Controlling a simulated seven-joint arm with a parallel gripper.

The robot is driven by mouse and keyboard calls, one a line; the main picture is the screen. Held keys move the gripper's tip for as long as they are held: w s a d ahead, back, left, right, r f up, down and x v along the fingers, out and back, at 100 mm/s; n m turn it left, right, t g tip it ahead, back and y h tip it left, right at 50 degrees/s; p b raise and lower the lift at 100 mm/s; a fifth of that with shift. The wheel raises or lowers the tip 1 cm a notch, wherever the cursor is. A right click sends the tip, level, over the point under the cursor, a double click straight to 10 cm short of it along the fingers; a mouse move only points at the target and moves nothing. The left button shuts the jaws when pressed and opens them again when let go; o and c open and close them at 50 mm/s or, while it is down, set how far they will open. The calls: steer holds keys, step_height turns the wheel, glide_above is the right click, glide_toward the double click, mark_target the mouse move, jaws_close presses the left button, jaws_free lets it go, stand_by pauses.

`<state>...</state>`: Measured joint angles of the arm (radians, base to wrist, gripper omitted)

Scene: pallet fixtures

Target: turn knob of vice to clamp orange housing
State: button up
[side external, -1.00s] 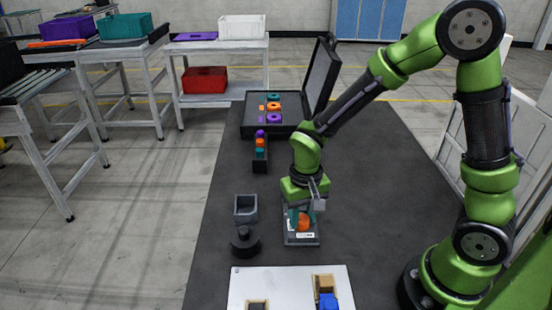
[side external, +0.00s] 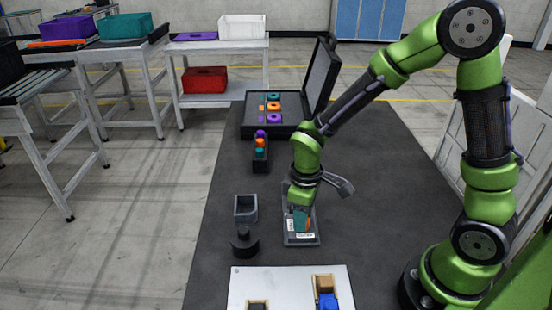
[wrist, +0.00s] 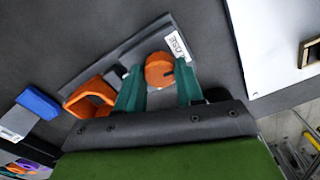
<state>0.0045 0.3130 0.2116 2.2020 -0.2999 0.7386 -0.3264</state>
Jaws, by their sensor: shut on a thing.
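The vice is a grey plate fixture (side external: 300,241) with a white label, on the dark table under my gripper (side external: 302,222). In the wrist view its orange round knob (wrist: 159,70) sits between the teal fingertips of my gripper (wrist: 160,84), which is shut on it. The label (wrist: 178,45) beside the knob is partly readable. The orange housing (wrist: 90,98), a hollow open shape, lies at the left end of the vice plate (wrist: 100,64). In the side view my fingers hide most of the knob and housing. I cannot tell whether the jaw touches the housing.
A grey open holder (side external: 246,208) and a black round fixture (side external: 244,244) stand left of the vice. A white plate (side external: 270,283) with blocks lies in front. Behind are a narrow part rack (side external: 260,165) and an open black case (side external: 320,75). The table right of the vice is clear.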

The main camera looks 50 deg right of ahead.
steer(key=shift+n, duration=0.5)
steer(key=o, duration=1)
steer(key=shift+o, duration=0.2)
step_height(320, 180, up, 17)
steer(key=s+d+r+m+t+y, duration=0.2)
steer(key=s+r+m+t, duration=0.1)
steer(key=s+m+t, duration=0.4)
steer(key=s+m, duration=0.1)
steer(key=m, duration=0.1)
steer(key=shift+s+d+r+m, duration=0.2)
steer(key=shift+d+r+m, duration=0.05)
steer(key=shift+d+m, duration=0.15)
